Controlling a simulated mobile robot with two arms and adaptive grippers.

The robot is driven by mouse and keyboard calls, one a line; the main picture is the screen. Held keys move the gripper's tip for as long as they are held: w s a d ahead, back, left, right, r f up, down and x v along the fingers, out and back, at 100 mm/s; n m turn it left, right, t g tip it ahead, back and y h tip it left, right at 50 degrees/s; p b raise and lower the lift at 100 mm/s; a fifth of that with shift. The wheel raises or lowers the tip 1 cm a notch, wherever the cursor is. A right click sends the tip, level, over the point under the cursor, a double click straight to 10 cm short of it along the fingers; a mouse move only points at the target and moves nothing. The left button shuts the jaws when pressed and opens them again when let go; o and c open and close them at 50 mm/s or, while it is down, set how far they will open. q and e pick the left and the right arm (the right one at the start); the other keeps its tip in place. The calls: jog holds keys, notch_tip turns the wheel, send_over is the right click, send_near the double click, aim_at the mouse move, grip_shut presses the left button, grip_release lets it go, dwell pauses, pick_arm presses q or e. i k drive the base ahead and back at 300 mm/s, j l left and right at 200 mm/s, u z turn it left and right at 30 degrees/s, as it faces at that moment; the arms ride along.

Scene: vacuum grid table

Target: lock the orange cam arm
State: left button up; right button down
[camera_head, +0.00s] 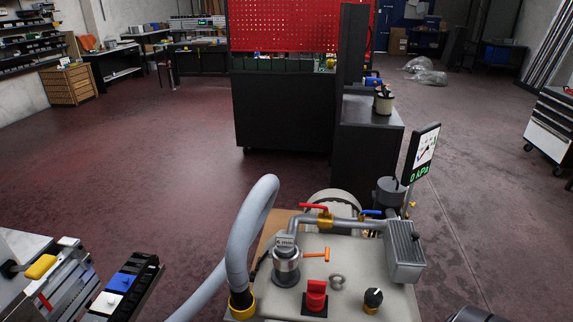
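A small orange lever (316,255), the only orange arm-like part I can make out, lies roughly flat on top of the pale machine housing (350,262) at the bottom centre. It is too small to tell its locked or unlocked state. Neither of my grippers can be made out in the head view.
Around the lever are a metal cylinder (286,266), a red switch (315,296), a black knob (373,298) and a red-handled valve (320,212). A thick grey hose (248,225) arches at left. A gauge (422,152) reads 0 kPa.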

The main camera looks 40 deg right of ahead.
aim_at(327, 254)
jog(key=z, duration=1.55)
